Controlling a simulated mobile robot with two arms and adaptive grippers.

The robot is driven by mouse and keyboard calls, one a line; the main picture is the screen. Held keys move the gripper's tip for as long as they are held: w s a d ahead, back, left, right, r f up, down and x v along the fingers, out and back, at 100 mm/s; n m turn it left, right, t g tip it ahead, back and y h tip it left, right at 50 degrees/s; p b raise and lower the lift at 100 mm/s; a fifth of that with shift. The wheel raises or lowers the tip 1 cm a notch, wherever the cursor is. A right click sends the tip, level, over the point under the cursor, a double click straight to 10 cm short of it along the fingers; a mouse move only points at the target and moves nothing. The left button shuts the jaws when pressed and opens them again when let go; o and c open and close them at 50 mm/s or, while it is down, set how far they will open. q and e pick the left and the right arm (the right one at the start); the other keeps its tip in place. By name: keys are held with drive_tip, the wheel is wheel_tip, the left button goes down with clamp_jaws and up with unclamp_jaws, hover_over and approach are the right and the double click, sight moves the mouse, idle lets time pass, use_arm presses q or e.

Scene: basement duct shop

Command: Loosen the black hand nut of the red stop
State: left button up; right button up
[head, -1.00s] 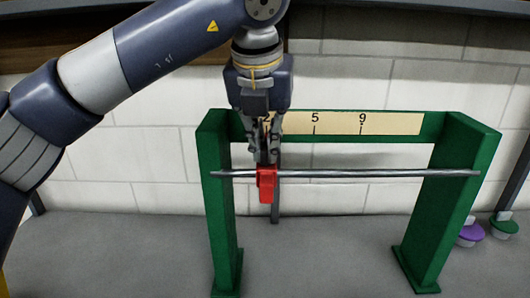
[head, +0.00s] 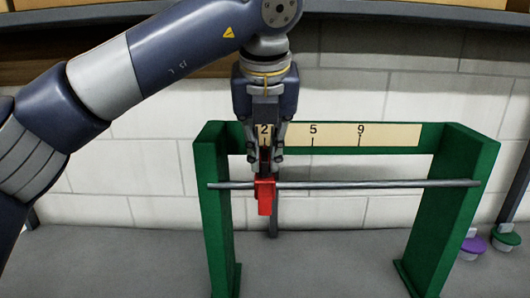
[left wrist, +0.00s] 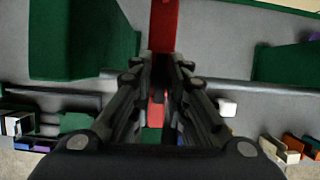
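The red stop (head: 265,198) hangs on a grey rod (head: 370,184) near its left end, under the 2 of the scale. Its red also shows between and beyond the fingers in the left wrist view (left wrist: 163,25). My left gripper (head: 265,168) points straight down from above, its fingertips just over the stop. Its fingers are close together on a dark piece on top of the stop, the black hand nut (head: 264,156), which is mostly hidden by them. My right gripper is not in view.
A green frame (head: 455,190) carries the rod between two posts. A scale strip (head: 390,135) marked 2, 5 and 9 runs behind. Purple (head: 474,245) and green (head: 505,238) lidded things stand at the right. The grey bench in front is clear.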

use_arm(q)
drive_tip(key=shift+o, duration=0.5)
drive_tip(key=shift+f, duration=0.1)
drive_tip(key=shift+s, duration=0.1)
drive_tip(key=v, duration=1.2)
